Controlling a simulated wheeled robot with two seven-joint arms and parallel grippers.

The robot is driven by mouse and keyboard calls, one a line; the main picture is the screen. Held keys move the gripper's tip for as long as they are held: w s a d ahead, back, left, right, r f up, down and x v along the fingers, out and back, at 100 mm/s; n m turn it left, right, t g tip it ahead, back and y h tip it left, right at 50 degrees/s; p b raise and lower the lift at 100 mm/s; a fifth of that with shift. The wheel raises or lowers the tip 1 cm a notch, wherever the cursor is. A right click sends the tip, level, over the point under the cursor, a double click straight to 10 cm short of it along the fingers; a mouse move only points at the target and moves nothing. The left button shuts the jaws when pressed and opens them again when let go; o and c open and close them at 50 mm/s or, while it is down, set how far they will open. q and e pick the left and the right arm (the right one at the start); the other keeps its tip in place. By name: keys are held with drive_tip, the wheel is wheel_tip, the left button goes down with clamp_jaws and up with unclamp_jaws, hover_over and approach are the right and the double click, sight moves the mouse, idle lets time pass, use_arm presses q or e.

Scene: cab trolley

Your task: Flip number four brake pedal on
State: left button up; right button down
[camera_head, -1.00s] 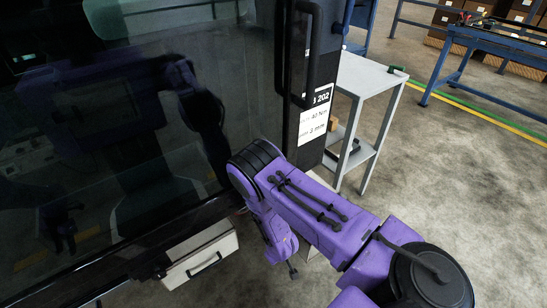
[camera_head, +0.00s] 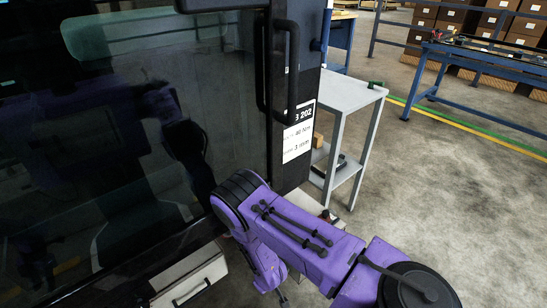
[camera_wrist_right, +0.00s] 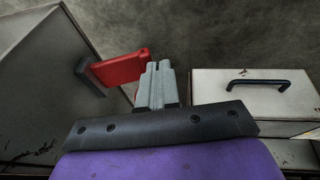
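A red pedal-like lever (camera_wrist_right: 120,68) sticks out from a dark mount on a grey metal box side (camera_wrist_right: 50,75) in the right wrist view. I take it for a brake pedal; no number shows on it. My right gripper (camera_wrist_right: 158,68) has its two grey fingers together, with nothing visible between them. The fingertips are just right of the lever's free end; I cannot tell whether they touch it. In the head view my right arm reaches low beside the dark cab (camera_head: 130,150), and its gripper is hidden. My left gripper is not in view.
A pale box with a black handle (camera_wrist_right: 258,84) stands right of the fingers; a similar box shows in the head view (camera_head: 190,281). A black grab handle (camera_head: 280,75) is on the cab edge. A grey trolley (camera_head: 345,95) stands behind my arm. Open floor lies right.

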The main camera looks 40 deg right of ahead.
drive_tip(key=s+a+r+p, duration=0.2)
drive_tip(key=a+r+p, duration=0.3)
drive_tip(key=r, duration=0.7)
drive_tip(key=shift+s+a, duration=0.2)
drive_tip(key=shift+a, duration=0.4)
drive_tip(key=shift+r, duration=0.1)
drive_tip(key=s+d+r+m+p, duration=0.2)
drive_tip(key=s+r+m+p, duration=0.1)
drive_tip(key=s, duration=0.4)
drive_tip(key=s+d+r+m+h+p, duration=0.1)
drive_tip(key=s+d+r+m+p, duration=0.1)
drive_tip(key=s+r, duration=0.3)
drive_tip(key=s+m+p, duration=0.1)
drive_tip(key=s, duration=0.2)
drive_tip(key=shift+s+r+p, duration=0.25)
drive_tip(key=shift+r+p, duration=0.1)
